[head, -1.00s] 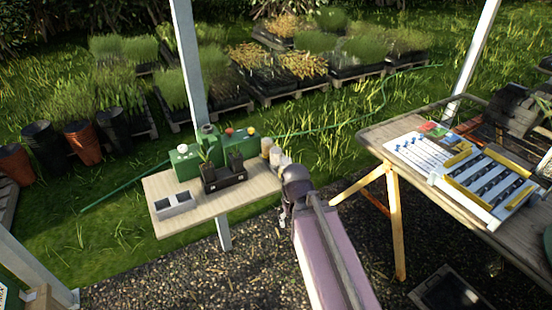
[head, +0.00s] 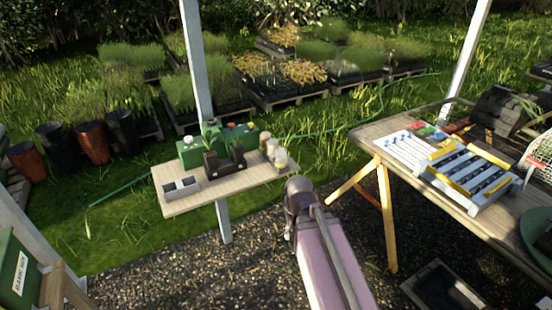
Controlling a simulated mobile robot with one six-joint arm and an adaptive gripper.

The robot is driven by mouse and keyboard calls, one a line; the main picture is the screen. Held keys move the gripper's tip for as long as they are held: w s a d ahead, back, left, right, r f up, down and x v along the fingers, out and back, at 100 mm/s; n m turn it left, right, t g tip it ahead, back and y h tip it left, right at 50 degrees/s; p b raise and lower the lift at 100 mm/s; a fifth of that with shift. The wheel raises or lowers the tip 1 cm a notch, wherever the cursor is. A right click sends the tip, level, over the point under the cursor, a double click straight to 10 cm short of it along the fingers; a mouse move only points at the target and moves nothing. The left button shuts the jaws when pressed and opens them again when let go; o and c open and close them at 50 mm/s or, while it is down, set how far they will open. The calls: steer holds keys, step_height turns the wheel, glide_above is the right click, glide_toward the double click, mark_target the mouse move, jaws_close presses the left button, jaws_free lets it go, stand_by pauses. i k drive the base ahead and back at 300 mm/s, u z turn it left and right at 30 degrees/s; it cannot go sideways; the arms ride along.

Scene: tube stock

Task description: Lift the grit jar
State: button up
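Several small jars with pale lids stand at the right end of the small wooden table (head: 240,184). The front jar (head: 280,160) looks pale and cream, with another jar (head: 271,148) just behind it. Their labels are too small to read, so I cannot tell which is the grit jar. My gripper (head: 288,234) is at the end of my arm, in front of and below the table's right end, apart from the jars. It is mostly hidden by my wrist, and its fingers cannot be made out.
Black pots (head: 222,162) with seedlings, green boxes (head: 191,152) and a grey two-cell block (head: 181,188) share the small table. A larger bench (head: 400,172) with a white rack (head: 470,176) stands at right. Gravel (head: 200,270) lies open in front.

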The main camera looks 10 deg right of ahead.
mark_target(273, 144)
steer(key=z, duration=0.15)
steer(key=k, duration=0.55)
steer(key=u, duration=1.05)
steer(key=i, duration=1.6)
steer(key=z, duration=0.15)
